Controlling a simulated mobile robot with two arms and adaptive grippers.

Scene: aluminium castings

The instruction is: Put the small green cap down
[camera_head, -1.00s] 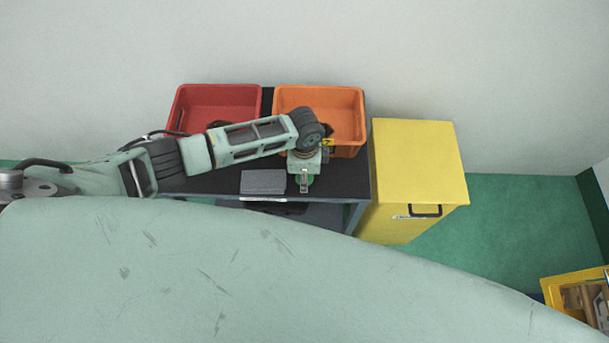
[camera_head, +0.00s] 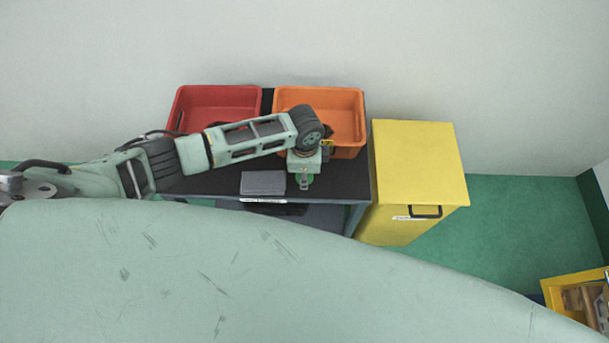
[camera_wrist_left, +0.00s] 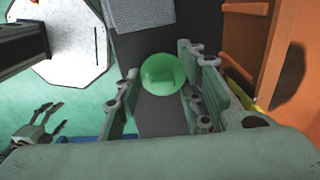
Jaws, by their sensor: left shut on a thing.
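The small green cap (camera_wrist_left: 162,74) shows as a round, shiny green disc between the fingers of my left gripper (camera_wrist_left: 160,88) in the left wrist view. The gripper is shut on it. In the head view my left gripper (camera_head: 304,184) points down over the front right part of the dark table (camera_head: 340,180), and the cap cannot be made out clearly there. I cannot tell whether the cap touches the table top. My right gripper (camera_wrist_left: 40,128) shows at the lower left of the wrist view, fingers spread, away from the table.
A grey pad (camera_head: 263,183) lies on the table just left of my left gripper. A red bin (camera_head: 215,93) and an orange bin (camera_head: 350,94) stand behind, each with dark parts inside. A yellow cabinet (camera_head: 418,165) stands right of the table. Table free beside the pad's left is small.

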